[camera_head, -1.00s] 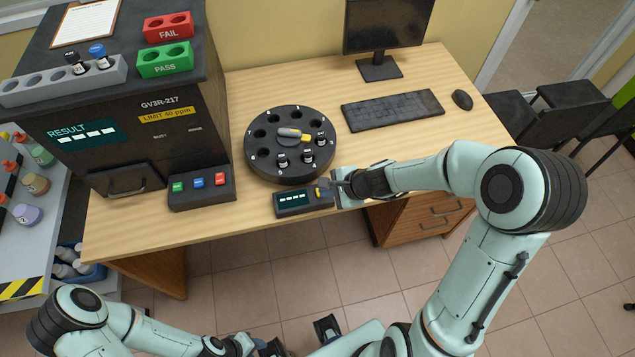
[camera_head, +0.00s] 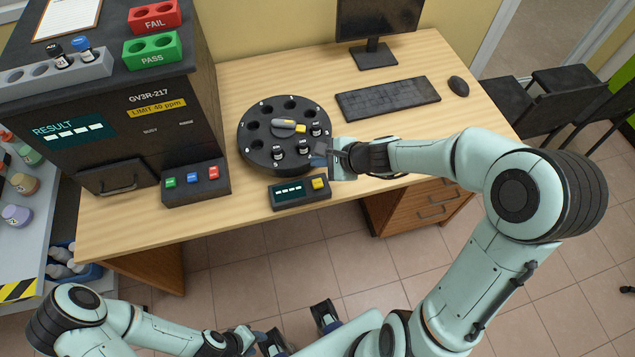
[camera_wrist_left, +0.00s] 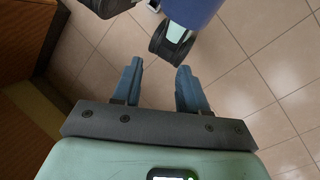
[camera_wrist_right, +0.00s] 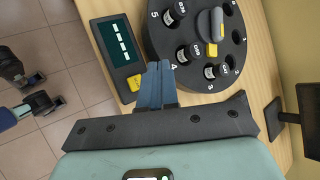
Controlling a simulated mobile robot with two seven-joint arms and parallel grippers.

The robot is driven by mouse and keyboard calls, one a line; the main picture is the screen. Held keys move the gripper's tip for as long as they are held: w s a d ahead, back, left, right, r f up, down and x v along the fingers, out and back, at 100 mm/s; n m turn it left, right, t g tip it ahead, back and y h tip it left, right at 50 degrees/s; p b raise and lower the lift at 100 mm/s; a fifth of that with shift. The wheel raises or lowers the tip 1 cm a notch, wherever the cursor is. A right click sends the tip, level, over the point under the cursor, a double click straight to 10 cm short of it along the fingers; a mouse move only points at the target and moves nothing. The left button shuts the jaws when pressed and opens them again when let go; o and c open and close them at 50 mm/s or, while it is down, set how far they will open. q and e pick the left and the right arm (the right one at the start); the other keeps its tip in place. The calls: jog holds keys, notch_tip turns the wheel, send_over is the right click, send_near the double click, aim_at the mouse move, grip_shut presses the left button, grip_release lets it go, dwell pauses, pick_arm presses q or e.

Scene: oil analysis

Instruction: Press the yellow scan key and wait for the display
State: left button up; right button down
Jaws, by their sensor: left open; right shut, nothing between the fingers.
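The small black scanner box (camera_head: 272,205) lies at the front edge of the table. Its yellow scan key (camera_head: 319,184) is uncovered, and its dark display (camera_head: 288,191) shows only dashes. My right gripper (camera_head: 319,154) is shut and empty, above and behind the key, close to the carousel's front right edge. In the right wrist view, the shut fingertips (camera_wrist_right: 158,67) are beside the yellow key (camera_wrist_right: 135,82), not covering it. My left gripper (camera_head: 252,338) is low in front of the table; the left wrist view shows its fingers (camera_wrist_left: 158,75) open and empty over the floor.
A round black carousel (camera_head: 258,158) holding several dark vials stands behind the scanner. The analyser (camera_head: 160,135) with its coloured buttons is at left. A keyboard (camera_head: 388,97), mouse (camera_head: 459,87) and monitor (camera_head: 375,20) are at the back right.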

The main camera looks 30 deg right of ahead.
jog(key=b, duration=0.5)
send_over(320, 185)
notch_tip(320, 185, down, 6)
jog(key=shift+f, duration=0.25)
jog(key=shift+f+b, duration=0.55)
jog(key=shift+b, duration=0.15)
dwell(0.9)
jog(key=shift+f+b, duration=0.4)
jog(key=shift+b, duration=0.15)
jog(key=shift+f+b, duration=0.5)
jog(key=shift+b, duration=0.1)
dwell(0.5)
dwell(0.3)
jog(key=shift+r+p, duration=0.9)
jog(key=shift+r, duration=0.05)
